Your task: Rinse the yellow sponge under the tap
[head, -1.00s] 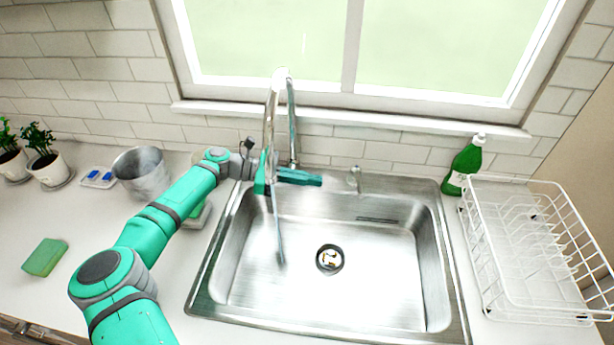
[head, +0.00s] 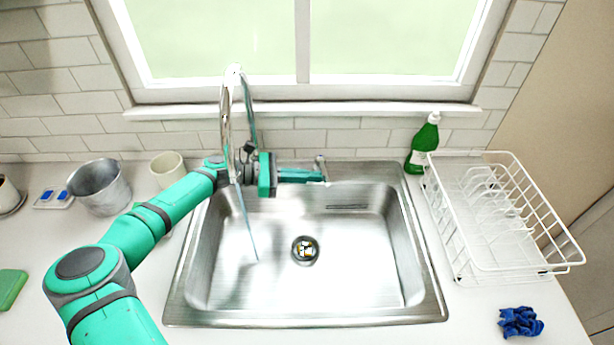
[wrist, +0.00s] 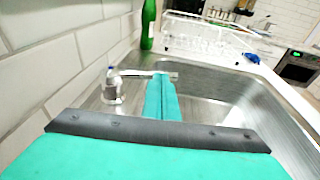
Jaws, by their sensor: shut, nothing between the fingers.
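No yellow sponge shows clearly in either view; a green sponge-like block (head: 10,288) lies on the counter at the left edge. The tall chrome tap (head: 226,120) stands behind the sink, and a thin bluish stream of water (head: 246,225) falls from it into the basin. My gripper (head: 326,178) is shut and empty, pointing right past the spout, at the small tap lever (head: 320,164). In the wrist view the fingertips (wrist: 161,76) are together beside the lever's arm (wrist: 140,73); I cannot tell whether they touch it.
The steel sink (head: 350,316) has a drain (head: 305,250) with small yellow and white shapes in it. A green bottle (head: 422,145) and white dish rack (head: 500,268) stand right. A blue cloth (head: 520,322) lies front right. A metal bucket (head: 100,188) and cream pot (head: 167,168) stand left.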

